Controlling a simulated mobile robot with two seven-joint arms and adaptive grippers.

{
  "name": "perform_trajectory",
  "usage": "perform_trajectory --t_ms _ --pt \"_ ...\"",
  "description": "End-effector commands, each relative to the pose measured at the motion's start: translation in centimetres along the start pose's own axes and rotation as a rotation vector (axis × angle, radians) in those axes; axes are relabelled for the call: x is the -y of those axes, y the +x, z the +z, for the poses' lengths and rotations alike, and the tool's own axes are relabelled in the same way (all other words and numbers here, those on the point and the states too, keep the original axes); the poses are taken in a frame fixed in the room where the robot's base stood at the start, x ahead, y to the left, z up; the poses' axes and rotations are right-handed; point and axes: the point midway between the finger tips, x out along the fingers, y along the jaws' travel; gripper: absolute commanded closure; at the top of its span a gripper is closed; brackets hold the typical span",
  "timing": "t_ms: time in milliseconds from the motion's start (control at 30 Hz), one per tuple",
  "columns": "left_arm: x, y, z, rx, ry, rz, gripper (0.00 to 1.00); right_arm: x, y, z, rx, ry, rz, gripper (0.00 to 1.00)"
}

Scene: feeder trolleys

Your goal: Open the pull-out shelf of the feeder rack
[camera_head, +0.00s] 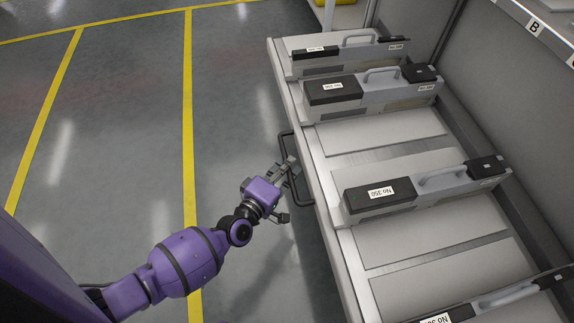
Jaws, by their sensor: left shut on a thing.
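The pull-out shelf (322,190) of the feeder rack stands out from the rack on the right, with its front edge facing the left. A dark bar handle (284,143) is fixed to that front edge. My left gripper (289,190) is at the handle, shut on it, and its fingers hide part of the bar. My purple left arm reaches in from the lower left. My right gripper is not in view.
Several grey feeders with black ends stand on the shelf, among them one labelled No 350 (380,194). Empty slots lie between them. The rack's side wall (508,100) rises at the right. The grey floor (120,150) with yellow lines is clear.

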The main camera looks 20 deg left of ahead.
Motion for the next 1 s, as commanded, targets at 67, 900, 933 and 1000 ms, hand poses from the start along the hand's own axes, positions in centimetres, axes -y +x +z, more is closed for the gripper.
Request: perform_trajectory --t_ms 67,900,933,1000 --pt "0.1 -0.1 0.2 0.003 0.003 -0.002 1.00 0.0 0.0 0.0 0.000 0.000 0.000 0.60" --pt "0.1 -0.5 0.0 0.001 0.001 -0.001 0.69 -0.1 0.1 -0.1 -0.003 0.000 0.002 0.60" --pt "0.1 -0.7 0.0 0.001 0.000 -0.002 0.69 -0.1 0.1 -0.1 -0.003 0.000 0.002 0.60" --pt "0.1 -1.7 0.1 0.001 0.000 -0.002 0.69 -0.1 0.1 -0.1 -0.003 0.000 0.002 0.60"
